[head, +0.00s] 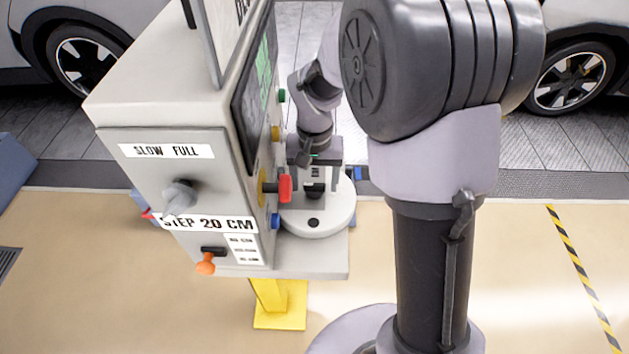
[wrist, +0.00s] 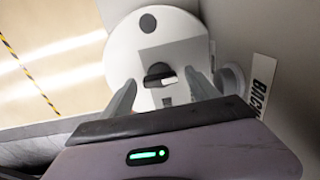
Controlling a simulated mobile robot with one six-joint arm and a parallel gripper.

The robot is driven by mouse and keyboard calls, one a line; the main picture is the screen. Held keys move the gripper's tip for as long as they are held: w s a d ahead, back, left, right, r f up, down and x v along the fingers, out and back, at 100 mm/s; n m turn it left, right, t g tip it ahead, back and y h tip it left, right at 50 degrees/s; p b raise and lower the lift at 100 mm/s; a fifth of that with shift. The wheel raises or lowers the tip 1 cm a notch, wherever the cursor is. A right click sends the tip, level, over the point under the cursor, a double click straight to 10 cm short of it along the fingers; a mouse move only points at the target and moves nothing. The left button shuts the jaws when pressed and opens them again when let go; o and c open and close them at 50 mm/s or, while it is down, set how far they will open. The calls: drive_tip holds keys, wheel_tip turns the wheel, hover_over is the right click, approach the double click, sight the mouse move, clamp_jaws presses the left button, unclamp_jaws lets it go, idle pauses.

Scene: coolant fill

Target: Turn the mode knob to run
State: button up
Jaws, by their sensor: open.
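A black knob (wrist: 158,75) with a small white mark sits on a grey square plate on a round white disc (wrist: 120,50). It also shows below my gripper in the head view (head: 315,190). No mode or run label is readable on it, so I cannot tell for sure that it is the mode knob. My gripper (wrist: 161,84) is open, with one finger on each side of the black knob in the wrist view. I cannot tell whether the fingers touch it. In the head view my gripper (head: 315,158) is beside the cabinet's right side, above the disc.
The grey cabinet (head: 150,240) has a grey knob (head: 180,197) under a "SLOW FULL" label, an orange-tipped lever (head: 206,264), a red handle (head: 285,188) and coloured buttons. In the wrist view a wall with a partly hidden label (wrist: 263,80) is close on the right.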

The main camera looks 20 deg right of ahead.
drive_tip(key=shift+c, duration=0.2)
clamp_jaws()
drive_tip(key=m, duration=0.3)
drive_tip(key=shift+m+b, duration=0.35)
drive_tip(key=shift+m, duration=0.05)
drive_tip(key=shift+m+b, duration=0.35)
drive_tip(key=shift+m, duration=1.35)
